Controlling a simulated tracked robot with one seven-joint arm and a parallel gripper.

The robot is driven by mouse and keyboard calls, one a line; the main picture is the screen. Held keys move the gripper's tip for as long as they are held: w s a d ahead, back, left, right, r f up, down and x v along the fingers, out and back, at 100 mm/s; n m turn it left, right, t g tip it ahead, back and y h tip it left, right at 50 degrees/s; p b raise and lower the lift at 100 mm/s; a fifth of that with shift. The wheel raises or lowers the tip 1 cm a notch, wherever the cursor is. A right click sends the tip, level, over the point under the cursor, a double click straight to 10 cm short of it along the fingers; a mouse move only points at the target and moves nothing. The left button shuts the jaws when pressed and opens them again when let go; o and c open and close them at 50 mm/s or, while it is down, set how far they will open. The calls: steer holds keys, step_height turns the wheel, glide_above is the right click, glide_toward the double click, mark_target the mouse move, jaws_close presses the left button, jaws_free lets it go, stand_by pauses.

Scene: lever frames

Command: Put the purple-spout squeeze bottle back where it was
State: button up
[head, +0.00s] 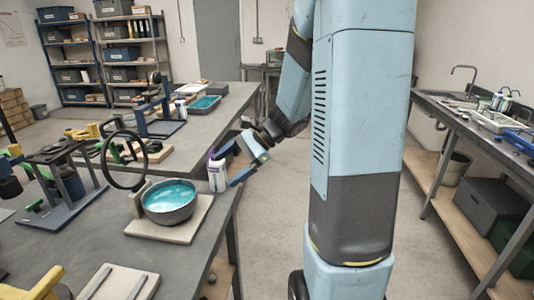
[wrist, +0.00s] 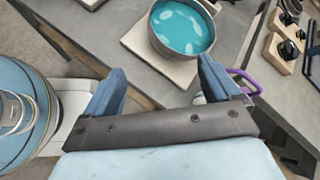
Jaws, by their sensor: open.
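The white squeeze bottle (head: 217,176) stands upright near the right edge of the left workbench, with a little purple at its top. In the wrist view its purple spout (wrist: 246,84) shows as a curved loop just right of my right finger; the body there is hidden. My gripper (head: 232,164) is open, its two blue fingers spread close to the bottle at the bench edge. In the wrist view the space between the fingers (wrist: 160,76) shows no bottle. I cannot tell whether a finger touches it.
A bowl of teal liquid (head: 169,201) on a pale board (head: 150,229) stands left of the bottle, with a black ring (head: 124,160) behind it. Lever stands fill the bench further left. A right-hand bench (head: 440,103) holds a sink and other bottles. Floor lies open between benches.

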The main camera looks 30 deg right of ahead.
steer(key=s+d+r+n+t+h, duration=0.1)
steer(key=s+r+n+h, duration=0.4)
steer(key=s, duration=0.4)
steer(key=s+r+n+t+h, duration=0.2)
steer(key=s+r+n+h, duration=0.3)
steer(key=s+r+n, duration=0.2)
steer(key=shift+s+d+r+n, duration=0.2)
steer(key=shift+s+d+n, duration=0.15)
steer(key=shift+s+n, duration=1.1)
